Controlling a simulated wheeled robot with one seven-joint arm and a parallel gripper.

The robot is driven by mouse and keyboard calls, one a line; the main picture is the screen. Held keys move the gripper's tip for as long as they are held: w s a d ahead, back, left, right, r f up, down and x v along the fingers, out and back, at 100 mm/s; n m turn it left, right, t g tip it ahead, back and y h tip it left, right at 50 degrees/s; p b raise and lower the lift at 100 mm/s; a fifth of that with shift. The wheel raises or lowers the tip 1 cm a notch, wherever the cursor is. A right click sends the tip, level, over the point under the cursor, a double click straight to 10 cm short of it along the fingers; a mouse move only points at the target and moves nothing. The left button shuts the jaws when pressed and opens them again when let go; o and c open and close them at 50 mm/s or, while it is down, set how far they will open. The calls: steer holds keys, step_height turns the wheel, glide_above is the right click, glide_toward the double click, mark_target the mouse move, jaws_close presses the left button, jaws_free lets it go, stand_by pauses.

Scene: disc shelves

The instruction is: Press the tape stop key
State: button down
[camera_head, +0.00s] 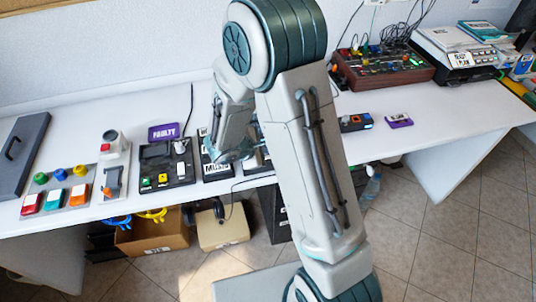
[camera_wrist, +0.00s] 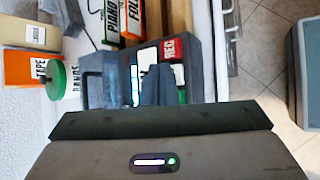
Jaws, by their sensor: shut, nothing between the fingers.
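In the wrist view, an orange block labelled TAPE (camera_wrist: 32,68) stands at the left with a round green button (camera_wrist: 58,80) beside it. A dark device (camera_wrist: 95,82) lies in front of my gripper (camera_wrist: 157,72). No key reads clearly as the tape stop key. In the head view my arm covers much of the bench middle, and the fingertips are hard to make out.
The white bench (camera_head: 395,107) holds a panel with coloured buttons (camera_head: 62,188), a dark panel with small keys (camera_head: 165,165), a purple FAULTY sign (camera_head: 163,132) and a red-framed console (camera_head: 382,66). A cardboard box (camera_head: 150,238) is below.

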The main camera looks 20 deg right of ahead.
steer(key=shift+f+b, duration=0.4)
steer(key=shift+b, duration=0.15)
stand_by(0.5)
stand_by(0.4)
steer(key=shift+r+p, duration=0.4)
steer(key=shift+r, duration=0.45)
steer(key=shift+r, duration=0.1)
steer(key=shift+r+p, duration=1.65)
steer(key=shift+r, duration=0.8)
steer(key=shift+f, duration=0.1)
